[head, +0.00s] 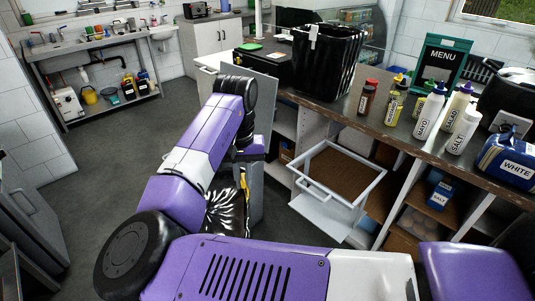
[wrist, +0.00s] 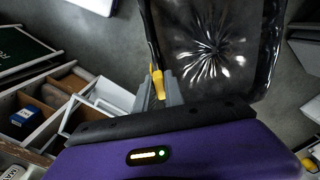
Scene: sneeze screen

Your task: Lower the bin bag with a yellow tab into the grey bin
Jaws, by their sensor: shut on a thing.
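My gripper (wrist: 157,92) is shut on the yellow tab (wrist: 157,78) at the rim of a black bin bag (wrist: 215,45). The bag hangs open from the fingers, with folds radiating from its base. In the head view the bag (head: 226,213) shows low, behind my arm, with its yellow tab (head: 243,184) beside it; my arm hides part of it. In the wrist view, grey floor shows around the bag. I cannot tell for sure which thing is the grey bin. A second black bag (head: 325,65) with a white tab stands open on the counter.
A pale open frame (head: 324,215) juts from the shelving below the counter (head: 350,103), right of the bag. A grey panel (head: 256,85) stands upright behind my arm. Bottles and a menu board (head: 440,70) crowd the counter. Floor (head: 110,170) at left is clear.

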